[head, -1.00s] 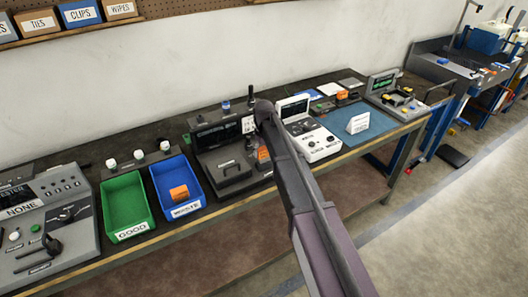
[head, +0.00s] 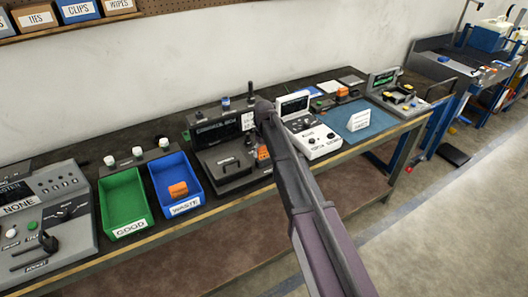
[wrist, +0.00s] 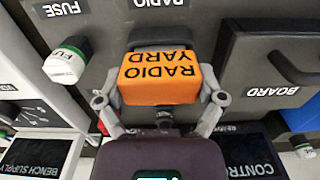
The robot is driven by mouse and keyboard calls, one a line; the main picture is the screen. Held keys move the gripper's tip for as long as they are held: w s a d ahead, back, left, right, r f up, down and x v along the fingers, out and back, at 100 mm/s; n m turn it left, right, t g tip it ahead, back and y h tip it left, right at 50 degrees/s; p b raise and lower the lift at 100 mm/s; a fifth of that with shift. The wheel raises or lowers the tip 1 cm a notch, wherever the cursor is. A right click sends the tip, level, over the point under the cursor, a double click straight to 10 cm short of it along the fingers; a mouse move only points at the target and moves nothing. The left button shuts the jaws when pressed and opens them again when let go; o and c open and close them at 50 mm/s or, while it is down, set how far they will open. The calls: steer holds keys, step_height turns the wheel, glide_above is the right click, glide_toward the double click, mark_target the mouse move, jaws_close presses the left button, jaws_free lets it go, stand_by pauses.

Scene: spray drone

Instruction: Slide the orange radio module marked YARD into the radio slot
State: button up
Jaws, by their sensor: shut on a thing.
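The orange radio module (wrist: 160,78) reads RADIO YARD, upside down in the wrist view. My gripper (wrist: 160,98) is shut on it, one finger on each side. The module is in front of a dark grey unit with a RADIO label (wrist: 160,3) and a dark recess (wrist: 160,46) behind the module. I cannot tell how far the module is inside, as it hides the opening. In the head view a bit of orange (head: 263,152) shows beside my arm at the dark unit (head: 228,165); my gripper is mostly hidden there.
A BOARD drawer (wrist: 270,75) and a green-ended FUSE knob (wrist: 67,60) flank the module. On the bench, the green GOOD bin (head: 124,208) looks empty; the blue WASTE bin (head: 168,165) holds an orange block (head: 178,190). A white instrument (head: 312,140) stands right of my arm.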

mark_target(264, 148)
steer(key=shift+f+b, duration=0.5)
steer(key=shift+f, duration=0.05)
steer(key=o, duration=1)
steer(key=shift+o, duration=0.2)
steer(key=shift+r, duration=0.15)
step_height(264, 148, up, 10)
steer(key=p, duration=1)
steer(key=shift+f, duration=0.2)
steer(key=s+d+m, duration=0.6)
steer(key=s+d, duration=1.7)
steer(key=s, duration=0.3)
steer(key=shift+d+m, duration=0.15)
steer(key=shift+m, duration=0.25)
